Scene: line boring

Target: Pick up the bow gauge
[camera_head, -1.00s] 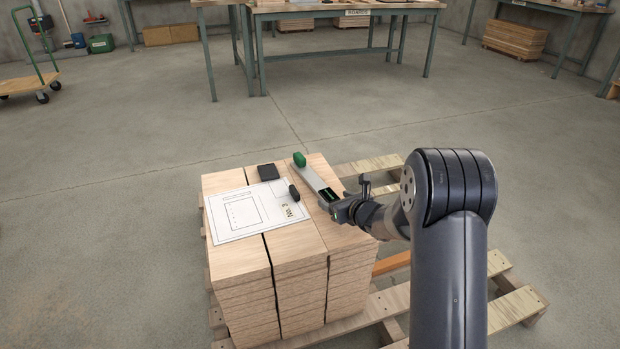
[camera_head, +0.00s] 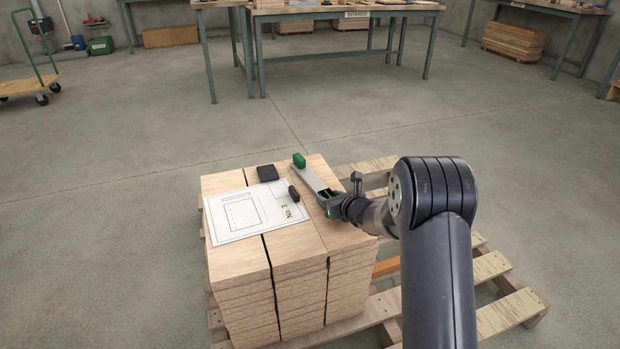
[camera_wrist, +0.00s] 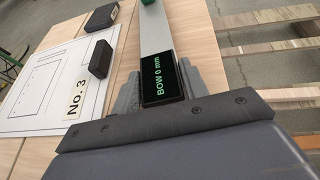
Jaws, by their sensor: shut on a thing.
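The bow gauge (camera_head: 314,180) is a long pale grey bar with a green block at its far end and a dark display near my end. It lies along the right-hand row of the board stack. In the wrist view the gauge (camera_wrist: 157,38) runs away from me, and its display reads "BOW 0 mm". My gripper (camera_head: 332,202) is at the near end of the gauge. In the wrist view the jaws of my gripper (camera_wrist: 157,88) are shut on the two sides of the gauge at the display. I cannot tell any gap between gauge and boards.
The board stack (camera_head: 300,262) stands on a wooden pallet (camera_head: 510,310). A white sheet (camera_head: 240,212) marked "No. 3" lies left of the gauge. A black block (camera_head: 267,173) and a smaller dark piece (camera_head: 293,193) lie nearby. Workbenches (camera_head: 340,10) stand far back across open floor.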

